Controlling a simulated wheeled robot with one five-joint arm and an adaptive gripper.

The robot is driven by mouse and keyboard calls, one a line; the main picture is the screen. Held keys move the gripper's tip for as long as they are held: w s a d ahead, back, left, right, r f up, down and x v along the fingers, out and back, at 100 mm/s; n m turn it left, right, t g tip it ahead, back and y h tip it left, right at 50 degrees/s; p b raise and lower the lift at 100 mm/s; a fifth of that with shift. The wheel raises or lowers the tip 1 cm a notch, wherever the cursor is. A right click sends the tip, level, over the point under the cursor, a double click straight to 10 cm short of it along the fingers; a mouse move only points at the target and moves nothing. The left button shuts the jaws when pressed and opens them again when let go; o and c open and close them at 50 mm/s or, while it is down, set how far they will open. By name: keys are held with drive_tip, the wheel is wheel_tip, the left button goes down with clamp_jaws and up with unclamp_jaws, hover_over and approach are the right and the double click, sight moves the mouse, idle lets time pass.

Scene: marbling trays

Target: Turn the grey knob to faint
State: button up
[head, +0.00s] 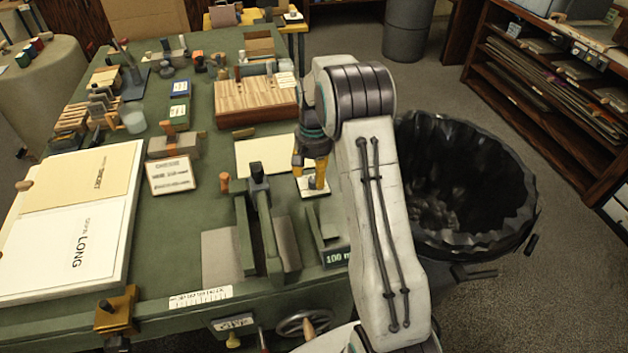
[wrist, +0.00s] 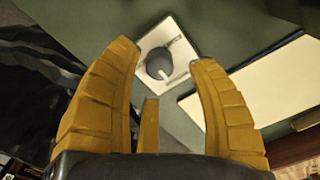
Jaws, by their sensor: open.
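The grey knob (wrist: 158,62) sits on a small white plate (wrist: 187,50) in the wrist view, with a pale pointer mark toward its lower right. Labels on the plate are too small to read. In the head view the plate (head: 306,193) lies near the right edge of the green table, and my gripper hides most of the knob. My gripper (head: 311,174) is open above the plate. In the wrist view the yellow fingers of my gripper (wrist: 165,52) stand apart, with the knob beyond and between their tips, not gripped.
A cream sheet (head: 262,153) lies left of the plate. A wooden block (head: 255,104) stands behind it. A green clamp-like fixture (head: 262,222) and a box marked "100" (head: 331,245) stand in front. A black-lined bin (head: 500,200) is off the table's right side.

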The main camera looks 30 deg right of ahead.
sight(314, 180)
drive_tip(key=shift+f, duration=1.5)
drive_tip(key=shift+c, duration=0.4)
clamp_jaws()
